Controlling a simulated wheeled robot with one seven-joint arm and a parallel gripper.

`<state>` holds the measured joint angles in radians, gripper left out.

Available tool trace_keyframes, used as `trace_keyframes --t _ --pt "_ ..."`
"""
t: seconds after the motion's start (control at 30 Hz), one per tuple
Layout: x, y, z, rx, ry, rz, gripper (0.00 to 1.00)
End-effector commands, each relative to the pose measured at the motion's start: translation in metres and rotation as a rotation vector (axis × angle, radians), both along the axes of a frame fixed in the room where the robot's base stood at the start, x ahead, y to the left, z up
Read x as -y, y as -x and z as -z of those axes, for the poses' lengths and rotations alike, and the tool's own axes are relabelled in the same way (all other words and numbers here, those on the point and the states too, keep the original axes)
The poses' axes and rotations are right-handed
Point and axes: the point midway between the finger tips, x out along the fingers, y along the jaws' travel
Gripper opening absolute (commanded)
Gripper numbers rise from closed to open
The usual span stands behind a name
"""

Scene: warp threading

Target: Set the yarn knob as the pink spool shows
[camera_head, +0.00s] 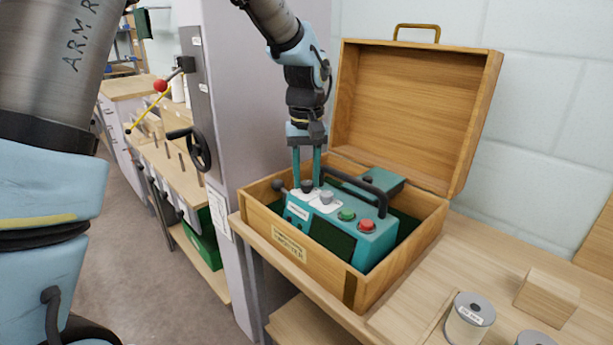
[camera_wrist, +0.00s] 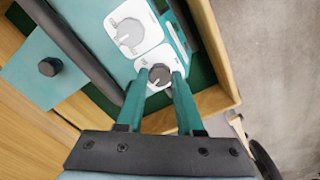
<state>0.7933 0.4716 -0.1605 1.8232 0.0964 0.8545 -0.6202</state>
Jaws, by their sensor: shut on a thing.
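A teal control box (camera_head: 328,234) sits inside an open wooden case (camera_head: 280,240). My gripper (camera_head: 307,178) reaches down to its top, with its two fingers shut on a dark round knob (camera_head: 307,187). In the wrist view the dark knob (camera_wrist: 159,75) lies between the teal fingertips, on a white dial plate. A light grey knob (camera_head: 326,197) on a second white plate is beside it; in the wrist view its pointer (camera_wrist: 130,33) shows. The dial lettering is too small to read. No spool that I can see is clearly pink; a spool with a label (camera_head: 470,316) stands at the lower right.
The case's raised lid (camera_head: 415,110) stands behind. A black carrying handle (camera_head: 355,188), green button (camera_head: 346,215) and red button (camera_head: 367,226) rise from the box near my gripper. A wooden block (camera_head: 546,299) and another spool (camera_head: 535,339) are on the bench. A grey pillar (camera_head: 245,100) stands left.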

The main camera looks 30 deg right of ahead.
Motion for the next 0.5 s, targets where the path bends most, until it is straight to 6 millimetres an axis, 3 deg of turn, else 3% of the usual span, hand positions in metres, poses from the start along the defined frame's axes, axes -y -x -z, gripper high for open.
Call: trace_keyframes --t 0.5 --pt "0.0001 -0.0003 -0.0017 0.001 0.000 0.065 0.00"
